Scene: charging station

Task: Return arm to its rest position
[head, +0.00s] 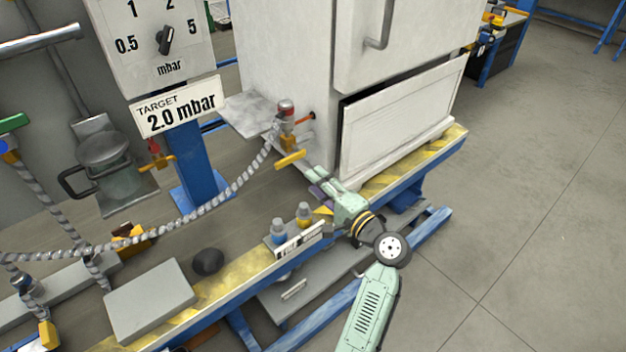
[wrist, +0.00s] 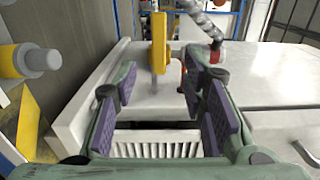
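My gripper (head: 318,187) is at the end of my pale green arm, which reaches in from the lower right of the head view. It is over the bench edge, in front of the white cabinet. In the wrist view, the purple-padded fingers (wrist: 158,88) stand apart with nothing held between them. A yellow valve handle (wrist: 159,42) shows beyond the fingertips. In the head view this yellow handle (head: 290,159) is just up and left of the fingertips, seemingly apart from them.
The white cabinet (head: 395,125) stands close behind my gripper. A braided hose (head: 225,197) runs to the valve. A dial panel with a "2.0 mbar" sign (head: 177,106) stands behind. Open floor (head: 530,200) lies right.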

